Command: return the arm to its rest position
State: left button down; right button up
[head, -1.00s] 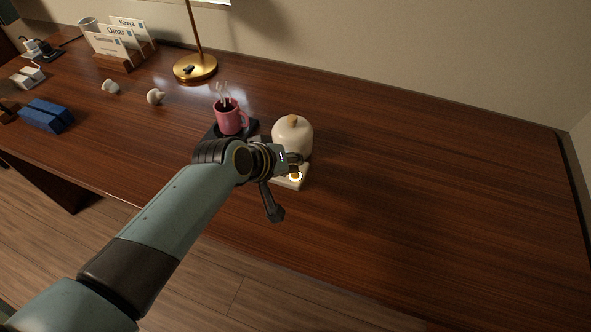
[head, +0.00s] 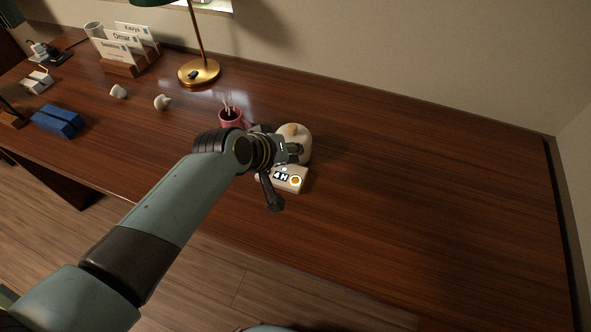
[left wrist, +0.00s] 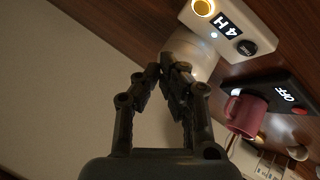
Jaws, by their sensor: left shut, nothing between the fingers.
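My left arm reaches in from the lower left in the head view. Its gripper (head: 299,152) is shut and empty, in front of a cream rounded vessel with a wooden knob (head: 293,132) and partly covering it. Whether they touch is hard to tell. In the left wrist view the fingertips (left wrist: 166,68) are together with nothing between them. My right gripper is not in view.
A brass lamp (head: 199,72), card holder (head: 121,67), blue case (head: 58,120) and small white items stand left. The desk's right side (head: 430,190) is clear.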

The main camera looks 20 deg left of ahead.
pick_arm(q)
jog(key=shift+s+a+r, duration=0.1)
jog(key=shift+r, duration=0.1)
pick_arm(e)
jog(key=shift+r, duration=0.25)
